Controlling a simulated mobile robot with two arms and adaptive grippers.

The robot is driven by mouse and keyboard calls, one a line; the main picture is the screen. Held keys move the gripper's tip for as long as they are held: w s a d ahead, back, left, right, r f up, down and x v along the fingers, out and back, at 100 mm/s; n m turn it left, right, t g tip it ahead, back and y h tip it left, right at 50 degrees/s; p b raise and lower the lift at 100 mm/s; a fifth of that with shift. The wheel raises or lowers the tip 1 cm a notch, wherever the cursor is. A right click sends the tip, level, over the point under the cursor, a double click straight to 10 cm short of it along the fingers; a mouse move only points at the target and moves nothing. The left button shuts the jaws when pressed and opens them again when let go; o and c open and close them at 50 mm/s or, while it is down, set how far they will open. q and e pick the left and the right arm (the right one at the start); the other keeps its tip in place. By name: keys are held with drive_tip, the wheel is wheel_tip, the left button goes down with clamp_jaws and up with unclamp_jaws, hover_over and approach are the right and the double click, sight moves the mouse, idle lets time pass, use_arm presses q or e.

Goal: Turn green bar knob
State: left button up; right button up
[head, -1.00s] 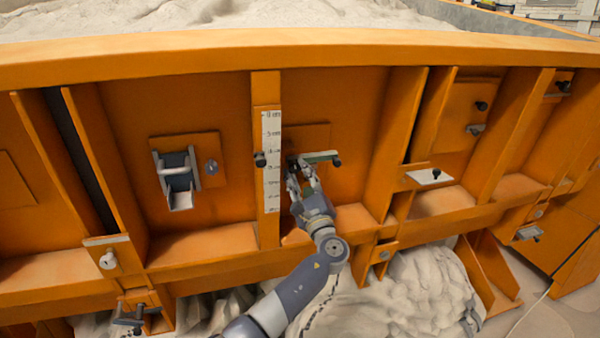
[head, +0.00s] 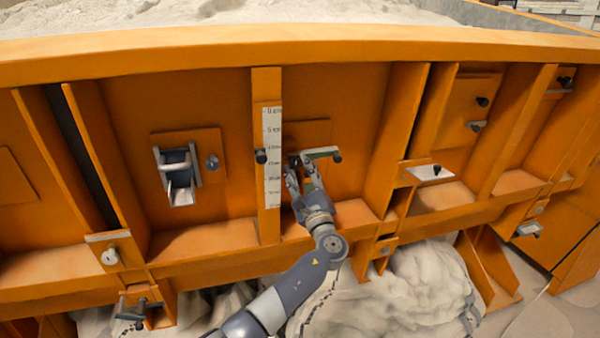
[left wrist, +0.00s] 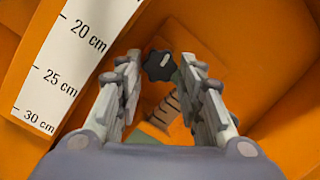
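The green bar knob (head: 322,153) is a grey-green bar with a black end knob, on an orange plate right of the white scale. My left gripper (head: 299,170) is just below and left of the bar, fingers pointing up at the panel. In the left wrist view its two fingers (left wrist: 157,75) are apart, with a black lobed knob (left wrist: 160,66) showing between the tips. A ribbed shaft (left wrist: 166,108) and a greenish piece also show between the fingers, partly hidden. I cannot tell whether the fingers touch anything. My right gripper is not in view.
A metal latch (head: 178,175) is farther left. An orange rib (head: 400,130) and a bracket plate (head: 428,173) are to the right.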

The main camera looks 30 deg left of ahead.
use_arm(q)
drive_tip(key=v, duration=1.2)
drive_tip(key=shift+f, duration=0.15)
